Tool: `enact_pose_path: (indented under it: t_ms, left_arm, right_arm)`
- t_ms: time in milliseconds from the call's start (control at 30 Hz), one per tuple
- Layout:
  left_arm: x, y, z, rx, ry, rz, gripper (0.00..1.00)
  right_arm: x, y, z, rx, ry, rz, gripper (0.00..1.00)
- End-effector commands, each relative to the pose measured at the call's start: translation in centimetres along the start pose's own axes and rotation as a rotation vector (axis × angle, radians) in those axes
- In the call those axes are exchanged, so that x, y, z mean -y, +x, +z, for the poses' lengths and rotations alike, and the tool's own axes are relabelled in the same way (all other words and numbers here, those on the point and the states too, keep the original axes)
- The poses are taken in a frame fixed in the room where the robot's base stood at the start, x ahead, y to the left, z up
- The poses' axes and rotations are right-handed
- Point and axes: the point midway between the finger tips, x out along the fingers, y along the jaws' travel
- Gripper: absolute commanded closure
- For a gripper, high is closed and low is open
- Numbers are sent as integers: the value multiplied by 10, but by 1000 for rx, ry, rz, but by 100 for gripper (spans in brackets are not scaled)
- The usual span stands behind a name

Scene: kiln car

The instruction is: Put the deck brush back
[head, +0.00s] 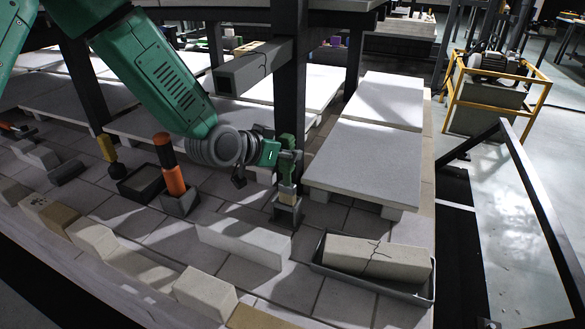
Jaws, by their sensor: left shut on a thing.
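My left gripper (284,158) comes in from the left on a green arm and is shut around the upper part of an upright tool. I take this tool to be the deck brush (287,188): it has a green upper part and a pale band lower down. Its lower end is at a small grey block-like holder (286,211) on the tiled deck; it appears to stand in it, but how deep I cannot tell. The gripper's fingers partly hide the tool. My right gripper is not in view.
An orange and black tool (173,177) stands in another grey holder to the left, beside a dark tray (142,183). A dark tray (424,295) with a cracked block (378,258) lies at right front. Pale slabs (364,160) and dark posts (288,75) stand behind. Several bricks line the front edge.

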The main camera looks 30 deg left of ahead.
Motion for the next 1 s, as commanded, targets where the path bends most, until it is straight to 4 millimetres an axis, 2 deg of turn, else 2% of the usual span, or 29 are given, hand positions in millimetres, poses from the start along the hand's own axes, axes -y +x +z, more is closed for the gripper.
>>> enact_pose_path:
  t_ms: [33,200,800,1000]
  left_arm:
    - [4,4,2,-3,3,5,100]
    - [9,7,0,-2,13,18,100]
    - [11,7,0,2,19,19,100]
    - [11,14,14,3,19,19,100]
  right_arm:
    - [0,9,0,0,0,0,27]
    - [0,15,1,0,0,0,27]
    - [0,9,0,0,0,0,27]
    - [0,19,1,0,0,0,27]
